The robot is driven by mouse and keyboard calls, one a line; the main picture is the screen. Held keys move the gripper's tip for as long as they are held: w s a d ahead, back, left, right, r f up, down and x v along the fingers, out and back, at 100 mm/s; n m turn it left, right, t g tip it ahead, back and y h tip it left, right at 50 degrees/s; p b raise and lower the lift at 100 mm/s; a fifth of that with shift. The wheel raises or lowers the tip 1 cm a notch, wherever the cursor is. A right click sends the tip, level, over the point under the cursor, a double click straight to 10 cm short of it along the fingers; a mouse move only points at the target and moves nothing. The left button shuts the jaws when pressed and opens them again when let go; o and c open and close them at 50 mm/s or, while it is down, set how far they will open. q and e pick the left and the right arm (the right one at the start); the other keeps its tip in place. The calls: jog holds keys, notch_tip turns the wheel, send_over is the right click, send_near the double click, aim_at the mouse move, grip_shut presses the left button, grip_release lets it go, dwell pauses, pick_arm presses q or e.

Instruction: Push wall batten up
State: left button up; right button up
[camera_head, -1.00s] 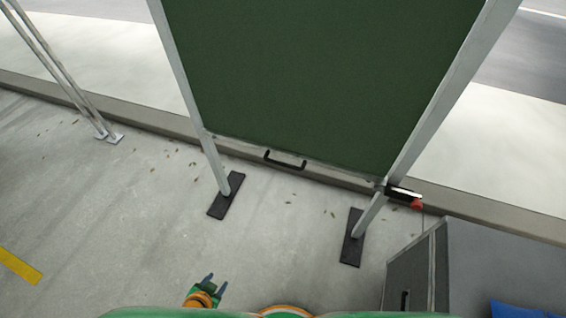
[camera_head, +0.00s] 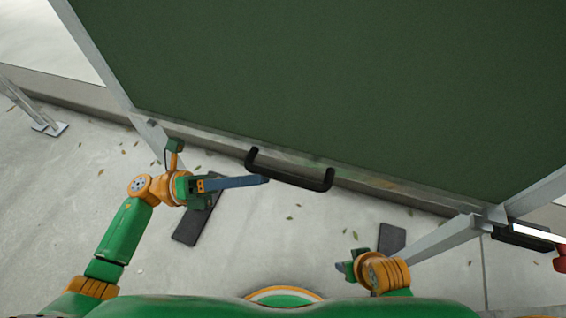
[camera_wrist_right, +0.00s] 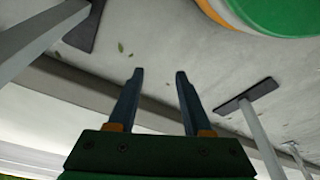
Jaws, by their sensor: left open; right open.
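The wall batten is a large dark green panel (camera_head: 320,85) in a pale metal frame in the head view. A black handle (camera_head: 290,171) sits at its lower edge. My left gripper (camera_head: 266,180) reaches in from the left, with its fingers just below and beside the handle's left part; I cannot tell whether they touch it. The fingers overlap in this view. My right gripper (camera_head: 345,268) is low in the head view, apart from the panel. In the right wrist view its two fingers (camera_wrist_right: 160,72) are spread with nothing between them.
Pale posts (camera_head: 440,237) stand on black foot plates (camera_head: 392,238) on the concrete floor. A black and red latch-like part (camera_head: 524,237) is on the right post. A kerb (camera_head: 70,95) runs behind the panel. Another metal stand (camera_head: 45,125) is at the far left.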

aim_at(283, 175)
pick_arm(q)
jog(key=x, duration=0.5)
jog(key=shift+s+r, duration=0.25)
jog(key=shift+d, duration=0.5)
grip_shut()
pick_arm(e)
jog(key=shift+s+f, duration=0.2)
jog(key=shift+f, duration=0.55)
pick_arm(q)
jog(key=shift+w+r+p, duration=0.1)
jog(key=shift+p, duration=0.2)
